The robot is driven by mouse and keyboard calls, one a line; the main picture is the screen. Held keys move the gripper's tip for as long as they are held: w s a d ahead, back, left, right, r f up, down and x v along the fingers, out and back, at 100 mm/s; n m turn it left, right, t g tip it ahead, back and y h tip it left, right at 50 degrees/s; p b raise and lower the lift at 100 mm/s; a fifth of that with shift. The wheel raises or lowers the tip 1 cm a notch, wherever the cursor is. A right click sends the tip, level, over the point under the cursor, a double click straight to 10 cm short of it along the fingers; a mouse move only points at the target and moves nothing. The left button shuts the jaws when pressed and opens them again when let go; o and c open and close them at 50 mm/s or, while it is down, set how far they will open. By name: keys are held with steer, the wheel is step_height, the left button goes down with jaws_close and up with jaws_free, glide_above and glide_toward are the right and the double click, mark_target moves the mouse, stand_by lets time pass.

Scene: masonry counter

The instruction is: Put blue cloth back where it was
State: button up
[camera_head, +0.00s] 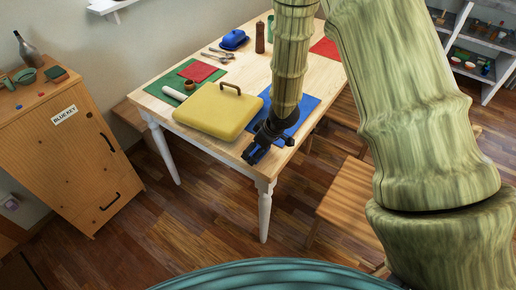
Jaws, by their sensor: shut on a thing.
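A flat blue cloth (306,111) lies on the wooden table near its right front edge, partly hidden behind my arm. My gripper (251,155) is low at the table's front edge, just left of and in front of the blue cloth's visible part. It points down and to the left. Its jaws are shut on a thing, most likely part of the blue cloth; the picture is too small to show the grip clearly.
A yellow case (215,110) with a brown handle lies close left of my gripper. A green cloth (160,91) with a red cloth (198,72) on it lies farther left. A blue butter dish (233,39) and a brown mill (260,38) stand behind. A bench (346,197) is at right.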

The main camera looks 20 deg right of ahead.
steer(key=shift+f, duration=0.3)
steer(key=o, duration=1)
steer(key=p+v, duration=0.1)
steer(key=v, duration=1.1)
steer(key=shift+r, duration=0.15)
steer(key=s+a+f+m, duration=0.1)
steer(key=s+f, duration=0.2)
steer(key=f, duration=0.1)
steer(key=s+a+f+m+g, duration=0.1)
steer(key=s+f, duration=0.2)
steer(key=s+a+f, duration=0.1)
steer(key=s+f, duration=0.1)
steer(key=f, duration=0.2)
steer(key=shift+s+a+f+m+g+y, duration=0.1)
steer(key=shift+s+f+m+g+y, duration=0.2)
steer(key=shift+s+m, duration=0.1)
steer(key=s+d+f+m+g+h, duration=0.1)
steer(key=s+f+m, duration=0.1)
steer(key=s+f, duration=0.6)
steer(key=s+d+f+m+g+h, duration=0.1)
steer(key=s+d+f+m+h, duration=0.1)
steer(key=s+f, duration=0.6)
steer(key=s+m, duration=0.1)
steer(key=s, duration=0.6)
steer(key=shift+s+d, duration=0.25)
steer(key=shift+s, duration=0.05)
